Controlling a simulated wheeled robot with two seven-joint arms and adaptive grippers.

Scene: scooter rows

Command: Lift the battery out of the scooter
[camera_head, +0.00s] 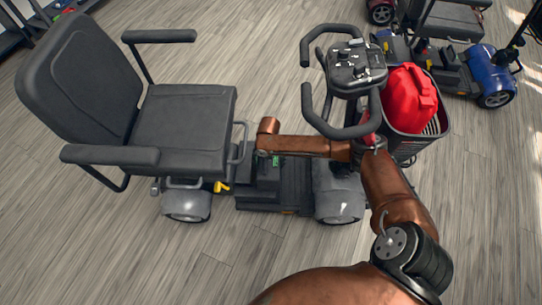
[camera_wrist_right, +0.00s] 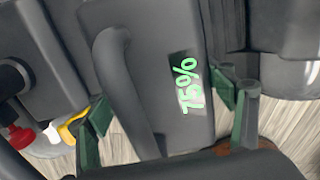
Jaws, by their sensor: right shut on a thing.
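The battery (camera_wrist_right: 155,55) is a dark grey block with a looped carry handle (camera_wrist_right: 113,85) and a green "75%" readout (camera_wrist_right: 188,85). My right gripper (camera_wrist_right: 167,105) has one dark green finger on each side of the battery and is shut on it. In the head view the battery (camera_head: 268,180) is low on the scooter deck, between the seat and the front column, partly hidden by my right arm. The scooter's black seat (camera_head: 185,115) is to its left. I cannot tell whether the battery is clear of its bay. My left gripper is out of view.
The tiller (camera_head: 357,65) with looped handlebars stands close to my right arm. A blue scooter (camera_head: 490,75) stands at the upper right. Wooden floor (camera_head: 90,245) is clear at the lower left.

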